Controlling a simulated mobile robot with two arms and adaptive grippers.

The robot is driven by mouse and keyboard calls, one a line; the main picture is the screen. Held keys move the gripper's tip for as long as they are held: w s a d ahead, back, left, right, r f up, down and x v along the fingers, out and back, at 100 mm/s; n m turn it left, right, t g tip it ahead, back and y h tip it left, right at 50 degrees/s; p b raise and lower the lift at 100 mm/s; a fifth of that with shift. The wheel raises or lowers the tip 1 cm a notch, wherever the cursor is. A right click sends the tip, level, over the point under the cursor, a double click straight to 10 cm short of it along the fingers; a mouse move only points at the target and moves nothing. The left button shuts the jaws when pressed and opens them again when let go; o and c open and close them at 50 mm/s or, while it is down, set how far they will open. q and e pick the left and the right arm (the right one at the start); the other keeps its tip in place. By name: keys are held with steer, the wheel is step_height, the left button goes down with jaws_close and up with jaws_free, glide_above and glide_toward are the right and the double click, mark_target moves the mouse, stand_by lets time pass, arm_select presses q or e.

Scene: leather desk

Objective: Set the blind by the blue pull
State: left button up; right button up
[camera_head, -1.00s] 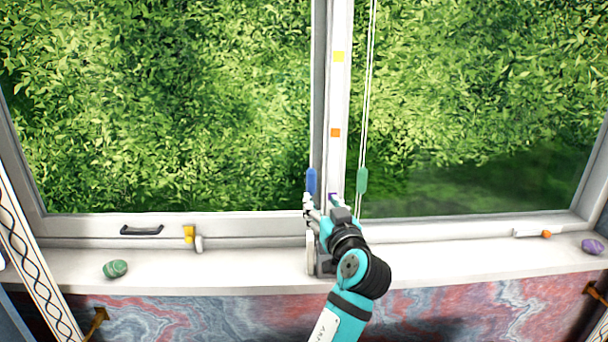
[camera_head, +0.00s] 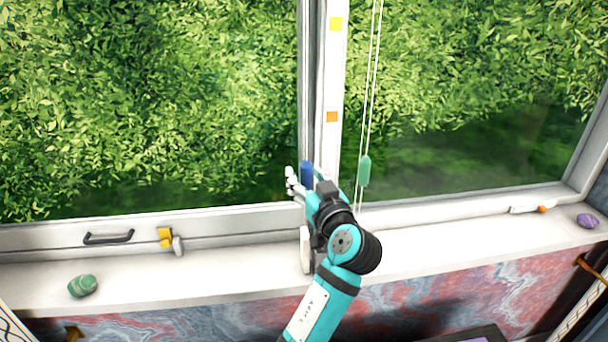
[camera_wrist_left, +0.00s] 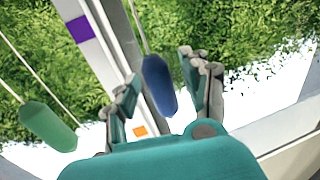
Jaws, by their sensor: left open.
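The blue pull (camera_head: 307,174) hangs in front of the window's middle post. My left gripper (camera_head: 304,180) is open around it, with one finger on each side. In the left wrist view the blue pull (camera_wrist_left: 159,86) hangs on its cord between the two open fingers of my left gripper (camera_wrist_left: 162,92). I cannot tell whether either finger touches it. The green pull (camera_head: 364,171) hangs on its cords to the right; it also shows at the left of the left wrist view (camera_wrist_left: 48,127). The blind itself is not visible. My right gripper is not in view.
The middle post bears a yellow-orange square (camera_head: 335,24) and an orange square (camera_head: 332,117). A purple square (camera_wrist_left: 79,29) shows in the left wrist view. On the sill lie a green stone (camera_head: 83,286) and a purple stone (camera_head: 587,221). A dark handle (camera_head: 108,237) is on the frame.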

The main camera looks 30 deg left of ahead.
arm_select(q)
steer(key=shift+s+d, duration=0.1)
steer(key=shift+c, duration=0.7)
jaws_close()
steer(key=shift+w+a+f, duration=0.15)
steer(key=shift+w+a, duration=0.05)
